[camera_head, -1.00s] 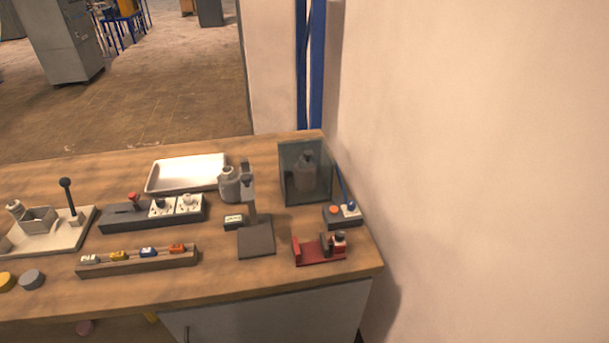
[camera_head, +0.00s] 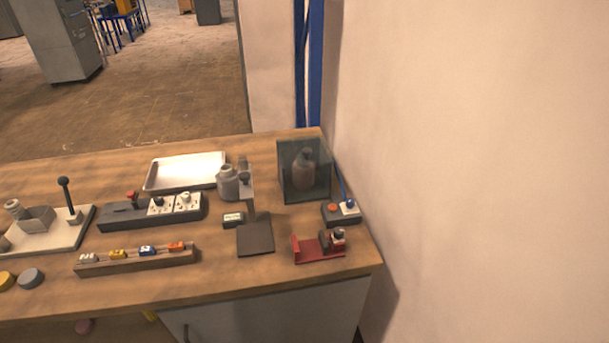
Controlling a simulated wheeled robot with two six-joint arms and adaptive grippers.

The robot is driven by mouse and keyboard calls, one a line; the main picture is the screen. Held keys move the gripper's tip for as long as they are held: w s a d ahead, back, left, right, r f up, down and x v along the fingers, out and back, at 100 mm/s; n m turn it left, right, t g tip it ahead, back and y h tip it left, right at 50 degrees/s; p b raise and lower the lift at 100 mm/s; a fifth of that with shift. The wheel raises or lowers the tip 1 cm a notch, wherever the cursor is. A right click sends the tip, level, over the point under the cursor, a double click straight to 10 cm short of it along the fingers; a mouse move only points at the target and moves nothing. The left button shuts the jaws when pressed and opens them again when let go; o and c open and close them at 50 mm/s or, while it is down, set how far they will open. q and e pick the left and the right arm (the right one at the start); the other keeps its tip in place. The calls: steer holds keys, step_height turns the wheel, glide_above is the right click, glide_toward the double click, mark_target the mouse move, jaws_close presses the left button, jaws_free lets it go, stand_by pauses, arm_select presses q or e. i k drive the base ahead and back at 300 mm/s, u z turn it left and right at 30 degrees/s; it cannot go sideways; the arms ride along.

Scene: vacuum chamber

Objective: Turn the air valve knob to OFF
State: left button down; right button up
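A long dark control box (camera_head: 122,217) stands on the table at left of centre. It carries a red-topped part (camera_head: 132,197) and two white plates, one with a dark-topped knob (camera_head: 158,202) and one with a pale knob (camera_head: 186,198). Any labels are too small to read, so I cannot tell which is the air valve knob or how it is set. A glass chamber (camera_head: 291,193) with a bottle (camera_head: 304,170) inside stands at the back right. Neither of my grippers is in view.
A white tray (camera_head: 184,173) lies behind the control box. A rack of coloured blocks (camera_head: 137,262), a dark stand (camera_head: 255,238), a red fixture (camera_head: 317,249) and a small switch box (camera_head: 341,213) stand around it. A wall (camera_head: 460,170) closes off the right.

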mark_target(349, 200)
steer(key=z, duration=2.7)
steer(key=k, duration=0.75)
steer(key=u, duration=1.55)
